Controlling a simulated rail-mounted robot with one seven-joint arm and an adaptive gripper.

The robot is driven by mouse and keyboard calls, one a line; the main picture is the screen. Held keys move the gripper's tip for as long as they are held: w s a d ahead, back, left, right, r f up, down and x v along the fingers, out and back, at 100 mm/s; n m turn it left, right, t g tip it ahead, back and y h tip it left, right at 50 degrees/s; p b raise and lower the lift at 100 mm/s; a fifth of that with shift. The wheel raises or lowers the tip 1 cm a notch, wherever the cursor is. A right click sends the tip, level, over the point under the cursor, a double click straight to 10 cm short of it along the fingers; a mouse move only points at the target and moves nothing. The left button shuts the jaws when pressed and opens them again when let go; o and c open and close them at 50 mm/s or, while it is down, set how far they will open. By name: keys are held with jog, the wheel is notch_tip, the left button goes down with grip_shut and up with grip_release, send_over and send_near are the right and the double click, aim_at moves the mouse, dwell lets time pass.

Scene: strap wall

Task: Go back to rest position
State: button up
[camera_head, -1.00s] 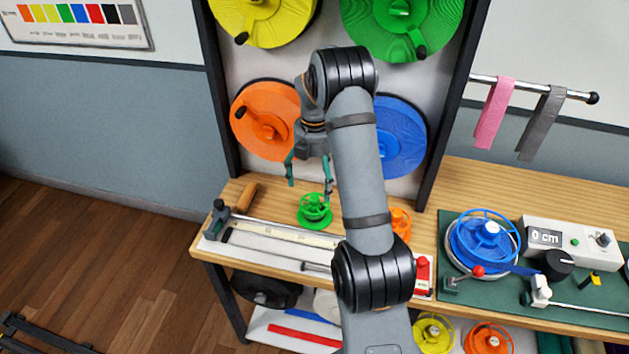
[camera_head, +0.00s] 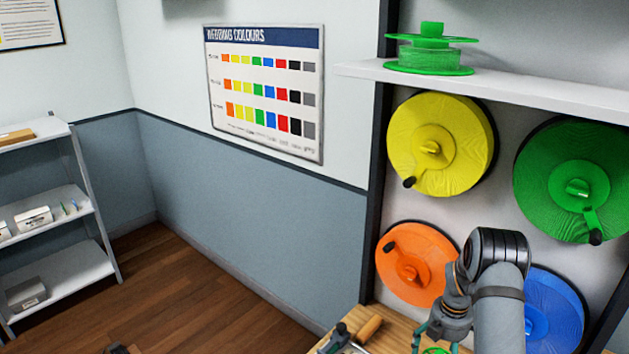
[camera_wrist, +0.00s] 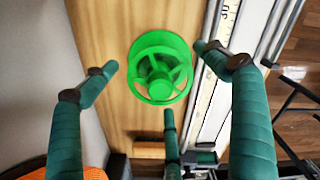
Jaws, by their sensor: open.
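My gripper (camera_head: 440,338) is at the lower right of the head view, in front of the crank wheels and low over the wooden bench (camera_head: 398,322). Its teal fingers are spread and hold nothing. In the wrist view my gripper (camera_wrist: 155,72) is open above a small green spool (camera_wrist: 158,68). The spool stands on the bench between the spread fingers, with no clear contact. In the head view only a sliver of this spool shows at the bottom edge.
An orange wheel (camera_head: 418,265), a blue wheel (camera_head: 550,312), a yellow wheel (camera_head: 440,145) and a green wheel (camera_head: 575,180) hang behind my arm. A white ruler (camera_wrist: 215,95) lies beside the spool.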

notch_tip(320, 180, down, 3)
jog(key=shift+s+f+p, duration=0.1)
jog(key=shift+f+p, duration=0.1)
jog(key=shift+p, duration=0.15)
jog(key=shift+r+b, duration=0.6)
jog(key=shift+r, duration=1.4)
